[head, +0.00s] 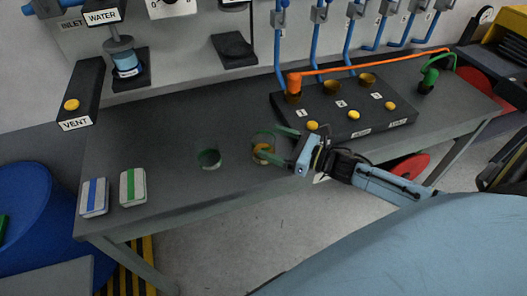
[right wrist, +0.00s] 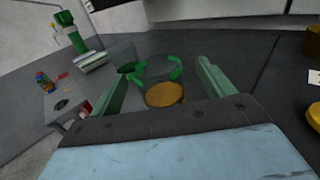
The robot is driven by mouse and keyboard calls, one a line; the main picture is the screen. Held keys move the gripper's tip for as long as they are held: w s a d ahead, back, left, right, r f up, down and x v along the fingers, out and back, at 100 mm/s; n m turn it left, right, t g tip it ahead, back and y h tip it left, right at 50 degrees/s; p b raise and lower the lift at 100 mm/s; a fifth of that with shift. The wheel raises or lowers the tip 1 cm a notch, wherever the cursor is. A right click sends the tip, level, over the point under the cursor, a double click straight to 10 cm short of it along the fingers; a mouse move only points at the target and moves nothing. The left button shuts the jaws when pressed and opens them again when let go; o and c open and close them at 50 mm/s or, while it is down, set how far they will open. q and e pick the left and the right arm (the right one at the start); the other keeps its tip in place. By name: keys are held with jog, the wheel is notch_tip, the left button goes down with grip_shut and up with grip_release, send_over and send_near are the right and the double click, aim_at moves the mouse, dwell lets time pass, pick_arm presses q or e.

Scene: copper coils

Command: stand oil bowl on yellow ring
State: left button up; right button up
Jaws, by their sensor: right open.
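A round yellow-orange patch (head: 262,153) shows on the front part of the bench in the head view, between the fingers of my right gripper (head: 267,146). The right wrist view shows it as a flat yellow-orange disc (right wrist: 165,94) between the fingers. I cannot tell whether it is the oil or the yellow ring. A greyish round shape with green arcs lies just beyond it; its outline is unclear. My right gripper is open, its green fingers apart on either side. My left gripper is not in view.
A dark green round holder (head: 208,159) sits left of the yellow patch. Two striped pads (head: 133,187) lie at the bench's left end. A black block (head: 345,105) with yellow buttons stands behind on the right.

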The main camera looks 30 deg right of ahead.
aim_at(254, 136)
jog(key=shift+a+x, duration=0.25)
jog(key=shift+x, duration=2.4)
jog(key=shift+s+r, duration=0.1)
jog(key=shift+r, duration=0.05)
jog(key=shift+c, duration=0.3)
jog(key=c, duration=1.5)
